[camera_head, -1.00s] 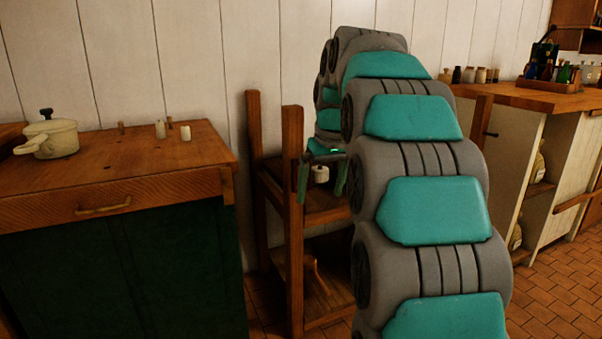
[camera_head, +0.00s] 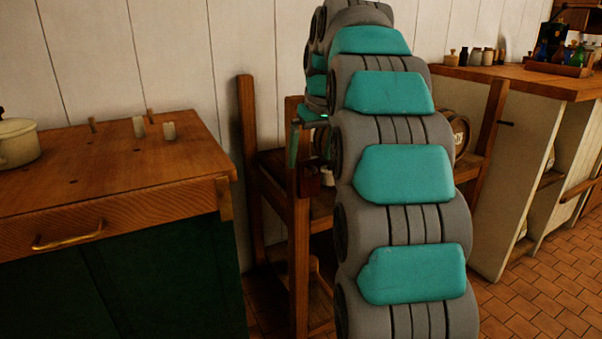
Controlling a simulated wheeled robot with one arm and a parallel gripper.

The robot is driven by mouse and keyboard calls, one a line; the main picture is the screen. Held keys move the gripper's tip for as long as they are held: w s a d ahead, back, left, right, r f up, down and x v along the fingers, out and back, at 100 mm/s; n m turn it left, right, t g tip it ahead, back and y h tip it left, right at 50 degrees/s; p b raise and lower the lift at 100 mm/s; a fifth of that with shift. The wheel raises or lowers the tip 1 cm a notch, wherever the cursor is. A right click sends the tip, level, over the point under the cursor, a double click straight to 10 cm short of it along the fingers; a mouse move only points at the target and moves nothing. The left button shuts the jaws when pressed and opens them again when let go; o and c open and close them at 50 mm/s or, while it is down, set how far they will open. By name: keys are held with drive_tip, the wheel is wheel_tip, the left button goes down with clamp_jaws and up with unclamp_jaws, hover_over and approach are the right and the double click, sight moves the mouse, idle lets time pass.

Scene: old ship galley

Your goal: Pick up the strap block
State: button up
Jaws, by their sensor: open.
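My gripper (camera_head: 309,158) points down over the wooden rack (camera_head: 297,235), its fingers apart, partly hidden by my arm. A small dark reddish-brown block (camera_head: 308,182) shows just below the fingers, close to the left finger; it may be the strap block, but I cannot make out a strap. A small pale object (camera_head: 326,175) shows beside it to the right, partly covered by my arm. I cannot tell whether the fingers touch either one.
A small barrel (camera_head: 457,133) sits on the rack behind my arm. Rack posts (camera_head: 246,120) rise near the gripper. Another counter (camera_head: 520,82) holds bottles at right.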

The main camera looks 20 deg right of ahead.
sight(307, 176)
drive_tip(key=shift+w+f, duration=0.2)
drive_tip(key=shift+w, duration=0.1)
drive_tip(key=shift+d+x, duration=0.2)
drive_tip(key=shift+x, duration=3.5)
drive_tip(key=shift+s, duration=0.15)
drive_tip(key=shift+c, duration=0.4)
drive_tip(key=c, duration=1.3)
drive_tip(key=shift+r, duration=0.15)
